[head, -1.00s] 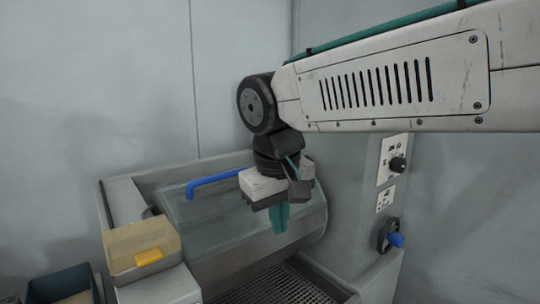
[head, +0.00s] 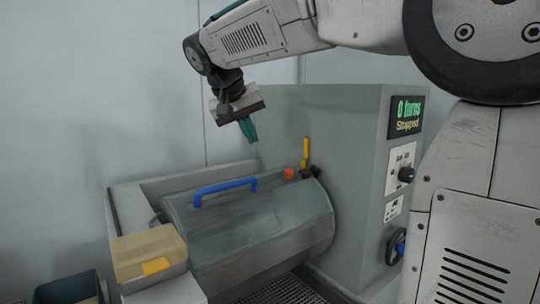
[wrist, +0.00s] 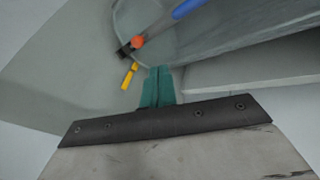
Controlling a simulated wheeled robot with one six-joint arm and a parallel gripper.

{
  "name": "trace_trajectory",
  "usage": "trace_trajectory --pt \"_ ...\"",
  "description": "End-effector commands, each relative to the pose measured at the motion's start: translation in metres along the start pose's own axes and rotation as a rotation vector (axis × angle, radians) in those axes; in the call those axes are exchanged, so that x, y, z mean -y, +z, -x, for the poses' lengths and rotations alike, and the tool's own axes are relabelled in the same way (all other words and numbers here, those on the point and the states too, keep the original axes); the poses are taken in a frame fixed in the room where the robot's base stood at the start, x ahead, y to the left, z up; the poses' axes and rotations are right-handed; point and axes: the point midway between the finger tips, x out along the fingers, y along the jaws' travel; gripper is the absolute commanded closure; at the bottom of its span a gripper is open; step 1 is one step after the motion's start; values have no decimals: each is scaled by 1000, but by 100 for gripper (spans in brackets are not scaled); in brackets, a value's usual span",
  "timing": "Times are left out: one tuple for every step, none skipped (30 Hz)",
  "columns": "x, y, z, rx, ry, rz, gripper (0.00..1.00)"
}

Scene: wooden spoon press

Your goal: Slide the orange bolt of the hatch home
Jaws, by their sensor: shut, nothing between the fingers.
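The hatch (head: 262,222) is a grey curved cover with a blue handle (head: 224,187), lying down over the machine's drum. The orange bolt (head: 289,173) shows as a small knob at the hatch's upper right edge. In the wrist view the orange bolt (wrist: 137,41) sits just beyond the fingertips, with the blue handle (wrist: 188,9) above it. My gripper (head: 251,138) has teal fingers pressed together with nothing between them. It hangs above the bolt and a little to its left in the head view, apart from it. How far the bolt reaches cannot be told.
A yellow lever (head: 305,151) stands upright close to the right of the bolt, beside the grey control housing (head: 340,130). Its display (head: 407,115) reads "0 turns Stopped". A tan box (head: 148,254) with a yellow tab sits at the left.

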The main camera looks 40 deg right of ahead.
Motion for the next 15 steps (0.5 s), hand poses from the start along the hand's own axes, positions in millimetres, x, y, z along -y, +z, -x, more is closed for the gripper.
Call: trace_trajectory --pt "0 0 -5 2 1 0 100" --pt "0 0 -8 2 1 0 100" --pt "0 0 -14 2 1 0 100" --pt "0 1 -19 4 2 0 100" --pt "-1 1 -25 3 1 0 100" --pt "0 1 -33 4 2 0 100" --pt "0 1 -40 4 2 1 100" --pt "0 1 -46 5 2 0 100" --pt "0 1 -55 4 2 0 100" --pt "0 1 -62 5 2 1 100" --pt "0 1 -68 4 2 1 100" --pt "0 1 -77 5 2 0 100" --pt "0 1 -84 4 2 0 100" --pt "0 1 -89 4 2 0 100" --pt "0 1 -97 3 1 1 100"
